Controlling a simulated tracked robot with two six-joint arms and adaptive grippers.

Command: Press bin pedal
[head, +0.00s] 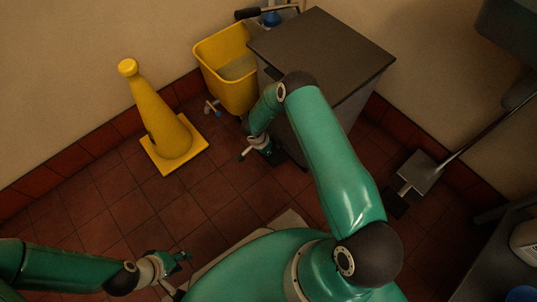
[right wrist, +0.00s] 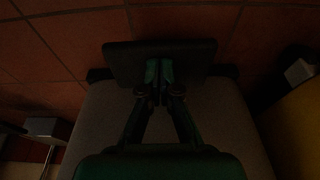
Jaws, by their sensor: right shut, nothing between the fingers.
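The bin (head: 322,50) is a grey box with a dark flat lid, standing against the wall. In the right wrist view its pedal (right wrist: 190,52) is a wide dark plate low at the bin's front (right wrist: 225,120). My right gripper (right wrist: 158,82) is shut and empty, with its fingertips over the middle of the pedal. I cannot tell whether they touch it. In the head view my right gripper (head: 265,149) is down near the floor at the bin's base, and the arm hides part of the bin. My left gripper (head: 182,257) is low at the bottom left, away from the bin, too small to read.
A yellow mop bucket (head: 212,55) stands close left of the bin. A yellow cone (head: 155,105) stands further left on the tiled floor. A long-handled dustpan (head: 419,172) is to the right.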

